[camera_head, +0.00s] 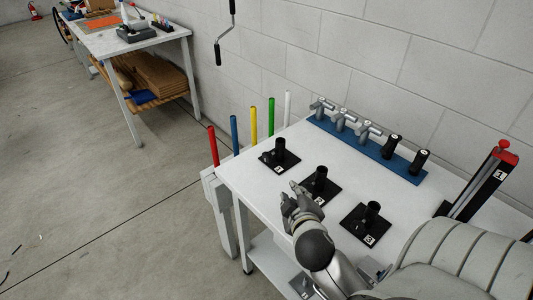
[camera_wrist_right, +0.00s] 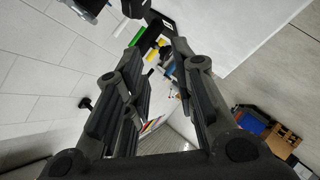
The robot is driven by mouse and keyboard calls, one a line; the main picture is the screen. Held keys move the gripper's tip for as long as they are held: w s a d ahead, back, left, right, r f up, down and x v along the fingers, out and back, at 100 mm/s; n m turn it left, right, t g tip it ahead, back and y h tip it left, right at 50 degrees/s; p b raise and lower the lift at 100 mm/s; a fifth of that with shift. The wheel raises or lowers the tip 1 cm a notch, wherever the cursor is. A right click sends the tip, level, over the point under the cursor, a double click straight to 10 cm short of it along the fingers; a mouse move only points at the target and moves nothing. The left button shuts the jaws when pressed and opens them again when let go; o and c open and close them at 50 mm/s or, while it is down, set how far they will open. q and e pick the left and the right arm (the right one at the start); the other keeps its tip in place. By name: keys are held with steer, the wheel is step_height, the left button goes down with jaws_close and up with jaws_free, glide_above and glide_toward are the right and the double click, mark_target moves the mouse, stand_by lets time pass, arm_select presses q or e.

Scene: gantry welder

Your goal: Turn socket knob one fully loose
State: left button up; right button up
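Three black sockets on square black plates stand in a diagonal row on the white table (camera_head: 245,180): a far-left socket (camera_head: 279,155), a middle socket (camera_head: 319,184) and a near-right socket (camera_head: 371,220). Each has a small white label; I cannot read surely which is number one, and their small side knobs are hard to make out. My right gripper (camera_head: 291,193) is just left of the middle socket in the head view; contact is unclear. In the right wrist view, its fingers (camera_wrist_right: 168,42) are apart with nothing seen gripped. My left gripper is out of view.
A blue rack (camera_head: 350,140) with grey and black tools lies along the wall side. Red (camera_head: 213,146), blue, yellow, green and white rods stand at the table's far-left edge. A red-topped black device (camera_head: 485,185) stands at right. A workbench (camera_head: 150,38) is farther off.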

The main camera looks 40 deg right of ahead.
steer(key=w+d+r+n+t, duration=0.2)
steer(key=w+r+n+t, duration=0.25)
steer(key=r+n, duration=0.3)
steer(key=w+d+r+n+t, duration=0.2)
steer(key=w+r+n+t, duration=0.25)
steer(key=r+n, duration=0.3)
steer(key=n+g+y, duration=0.7)
steer(key=n+y, duration=0.1)
steer(key=n, duration=1)
glide_toward(268, 154)
steer(key=b+x, duration=0.5)
steer(key=x, duration=0.4)
steer(key=shift+w+f+b, duration=0.2)
steer(key=shift+b, duration=0.1)
steer(key=shift+w, duration=0.55)
steer(key=shift+c, duration=0.3)
